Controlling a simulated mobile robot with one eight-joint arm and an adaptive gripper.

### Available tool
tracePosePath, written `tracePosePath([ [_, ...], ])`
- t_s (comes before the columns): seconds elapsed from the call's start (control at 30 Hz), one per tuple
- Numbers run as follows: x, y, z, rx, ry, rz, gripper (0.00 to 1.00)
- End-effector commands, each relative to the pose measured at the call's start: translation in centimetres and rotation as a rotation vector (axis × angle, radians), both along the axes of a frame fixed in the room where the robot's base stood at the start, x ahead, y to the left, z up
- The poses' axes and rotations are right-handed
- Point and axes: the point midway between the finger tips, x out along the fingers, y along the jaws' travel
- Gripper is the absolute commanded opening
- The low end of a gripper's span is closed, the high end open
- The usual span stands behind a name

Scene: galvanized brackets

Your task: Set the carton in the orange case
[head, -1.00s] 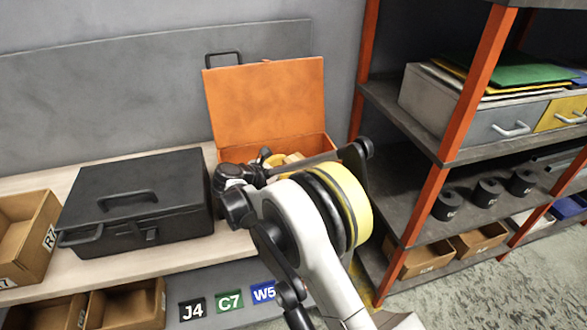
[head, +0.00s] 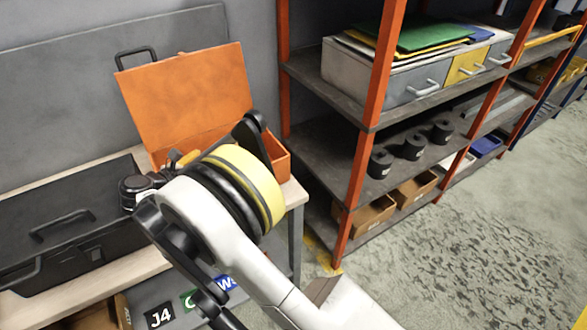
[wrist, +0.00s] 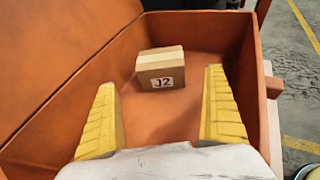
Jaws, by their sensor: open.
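The orange case (head: 187,97) stands open on the workbench in the head view, its lid raised at the back. In the wrist view its inside (wrist: 55,110) fills most of the picture. In the head view my arm hides most of the case's inside, and I cannot make out the carton there.
A black toolbox (head: 62,232) stands left of the case on the bench (head: 140,272). An orange-and-grey shelf rack (head: 330,150) is close on the right, holding black rolls, folders and boxes. Open floor (head: 480,250) lies at the lower right.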

Motion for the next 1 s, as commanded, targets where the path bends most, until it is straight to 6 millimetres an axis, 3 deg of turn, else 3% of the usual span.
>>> tracePosePath([
  [0.17, 0.1, -0.3, 0.2, 0.008, 0.0, -0.005, 1.0],
  [0.27, 0.7, -1.7, 1.3, 0.054, 0.001, -0.031, 1.0],
  [0.37, 1.6, -5.1, 3.9, 0.169, 0.002, -0.097, 1.0],
  [0.57, 1.6, -15.4, 10.0, 0.526, -0.021, -0.319, 1.0],
  [0.77, -3.1, -26.5, 14.9, 0.941, -0.09, -0.623, 1.0],
  [0.9, -8.4, -32.8, 16.8, 1.228, -0.168, -0.859, 1.0],
  [1.0, -12.8, -36.4, 17.4, 1.432, -0.238, -1.035, 1.0],
])
